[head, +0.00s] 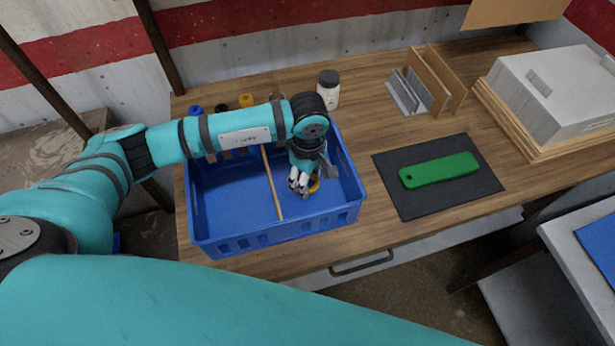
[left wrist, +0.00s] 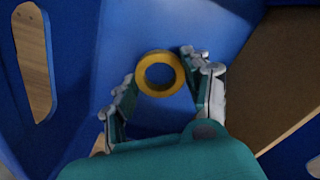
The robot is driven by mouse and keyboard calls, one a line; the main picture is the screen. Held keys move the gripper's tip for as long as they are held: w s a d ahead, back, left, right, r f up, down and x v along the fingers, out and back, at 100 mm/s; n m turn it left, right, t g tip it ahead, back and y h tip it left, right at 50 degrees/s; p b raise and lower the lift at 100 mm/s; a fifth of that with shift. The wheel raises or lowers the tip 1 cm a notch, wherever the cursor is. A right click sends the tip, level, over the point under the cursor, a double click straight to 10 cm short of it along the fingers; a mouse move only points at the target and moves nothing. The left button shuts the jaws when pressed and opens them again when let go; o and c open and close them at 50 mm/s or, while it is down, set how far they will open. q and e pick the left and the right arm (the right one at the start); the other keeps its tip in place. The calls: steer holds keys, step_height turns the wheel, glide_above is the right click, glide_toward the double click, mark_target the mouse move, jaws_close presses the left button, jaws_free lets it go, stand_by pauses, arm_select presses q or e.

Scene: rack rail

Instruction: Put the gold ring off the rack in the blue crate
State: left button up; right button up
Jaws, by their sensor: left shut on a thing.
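The gold ring (head: 314,185) is at the fingertips of my left gripper (head: 303,185), inside the right compartment of the blue crate (head: 280,232). In the left wrist view the ring (left wrist: 160,73) sits between the two fingers of the left gripper (left wrist: 160,72), which is shut on it. Blue crate surface (left wrist: 222,25) lies behind the ring; I cannot tell whether the ring touches the floor. My left arm crosses over the crate and hides part of its back. My right gripper is not in view.
A wooden divider (head: 271,182) splits the crate. Behind it are small blue (head: 195,108), black (head: 221,106) and orange (head: 246,100) round things, partly hidden by my arm. A white jar (head: 328,88) stands behind. A green piece (head: 438,170) lies on a dark mat (head: 420,206) at right.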

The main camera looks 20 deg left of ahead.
arm_select(q)
steer(key=shift+f, duration=0.75)
steer(key=o, duration=1.2)
steer(key=shift+c, duration=0.2)
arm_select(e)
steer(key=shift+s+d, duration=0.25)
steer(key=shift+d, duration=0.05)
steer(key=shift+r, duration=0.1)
arm_select(q)
steer(key=shift+r, duration=0.3)
step_height(320, 180, up, 12)
steer(key=b, duration=0.2)
steer(key=shift+b, duration=0.35)
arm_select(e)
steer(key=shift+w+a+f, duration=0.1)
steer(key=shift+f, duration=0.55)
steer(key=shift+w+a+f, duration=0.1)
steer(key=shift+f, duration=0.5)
